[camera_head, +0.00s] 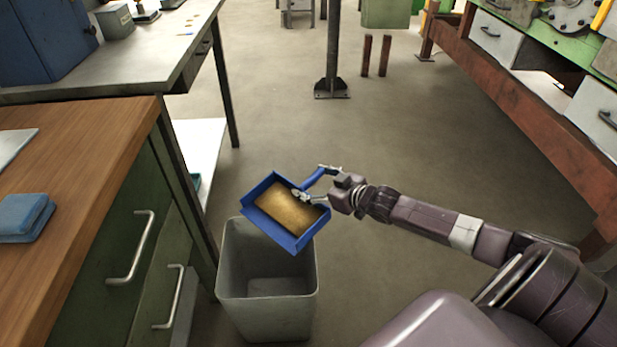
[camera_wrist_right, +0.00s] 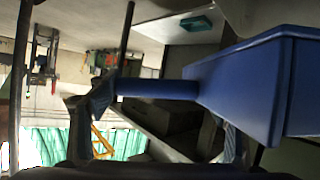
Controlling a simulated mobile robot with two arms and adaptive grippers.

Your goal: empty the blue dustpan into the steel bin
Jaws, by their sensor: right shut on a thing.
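The blue dustpan (camera_head: 264,222) is in the head view, held in the air above the back part of the steel bin's mouth. A golden-brown layer (camera_head: 288,207) lies in it. The steel bin (camera_head: 267,312) is a grey, open-topped box on the floor; its visible inside looks empty, and the dustpan hides part of its back rim. My right gripper (camera_head: 316,184) is shut on the dustpan's blue handle. In the right wrist view the handle (camera_wrist_right: 157,89) runs between the fingers, and the pan's outside (camera_wrist_right: 238,85) shows at right. My left gripper is not in view.
A wooden-topped cabinet (camera_head: 85,215) with metal handles stands close left of the bin, with a blue block (camera_head: 22,215) on top. A grey workbench (camera_head: 130,50) is behind it. A rust-red bench frame (camera_head: 540,125) stands at right. The middle floor is clear.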

